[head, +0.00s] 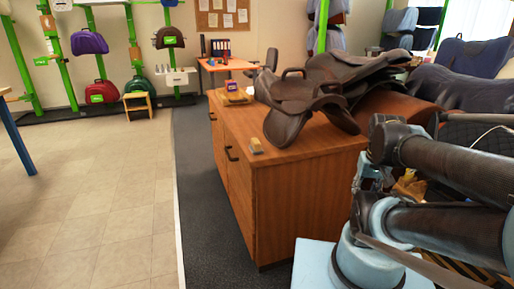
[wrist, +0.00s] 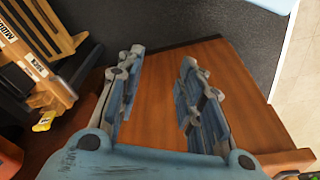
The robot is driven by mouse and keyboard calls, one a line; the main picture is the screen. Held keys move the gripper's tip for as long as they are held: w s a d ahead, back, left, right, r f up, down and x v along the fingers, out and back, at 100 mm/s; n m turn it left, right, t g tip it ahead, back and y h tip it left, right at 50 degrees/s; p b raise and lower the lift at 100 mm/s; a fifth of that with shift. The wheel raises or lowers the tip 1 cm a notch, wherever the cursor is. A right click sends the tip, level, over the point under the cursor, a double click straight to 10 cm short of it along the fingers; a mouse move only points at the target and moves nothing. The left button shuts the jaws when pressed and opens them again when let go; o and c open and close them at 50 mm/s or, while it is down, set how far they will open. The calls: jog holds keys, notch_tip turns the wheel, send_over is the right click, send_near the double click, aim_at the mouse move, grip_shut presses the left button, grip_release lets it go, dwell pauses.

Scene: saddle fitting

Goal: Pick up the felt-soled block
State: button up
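My gripper is at the right in the head view, partly hidden by my arm and well apart from the block. In the wrist view my gripper (wrist: 162,58) is open, with nothing between its fingers. A brown wooden surface shows beyond them. I cannot make out the block in that view.
Dark saddles (head: 295,105) take up the back and right of the cabinet top. A small purple item (head: 232,87) lies at its far end. Floor (head: 100,190) left of the cabinet is clear.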

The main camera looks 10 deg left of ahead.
jog(key=o, duration=0.9)
jog(key=shift+s+a+r+n, duration=0.1)
jog(key=shift+s+r+n, duration=0.05)
jog(key=shift+r, duration=0.25)
jog(key=shift+s+a+r+n, duration=0.1)
jog(key=shift+r+n, duration=0.05)
jog(key=shift+r, duration=0.2)
jog(key=shift+o, duration=0.8)
jog(key=shift+w+a+r+n, duration=0.3)
jog(key=shift+w+r+n, duration=0.1)
jog(key=shift+w+r, duration=0.3)
jog(key=w+a+r+n+y, duration=0.1)
jog(key=w+a+r+n, duration=0.4)
jog(key=w+a+r, duration=0.15)
notch_tip(320, 180, up, 9)
jog(key=n+g+y, duration=0.3)
jog(key=n+g, duration=0.1)
jog(key=n, duration=1.3)
send_over(257, 140)
jog(key=w+d, duration=0.3)
jog(key=d, duration=0.2)
jog(key=x, duration=1.1)
jog(key=shift+s+d, duration=0.1)
jog(key=shift+d, duration=0.05)
jog(key=shift+s+x, duration=0.15)
jog(key=shift+x, duration=1.25)
jog(key=shift+s+x, duration=0.2)
jog(key=shift+x, duration=1.15)
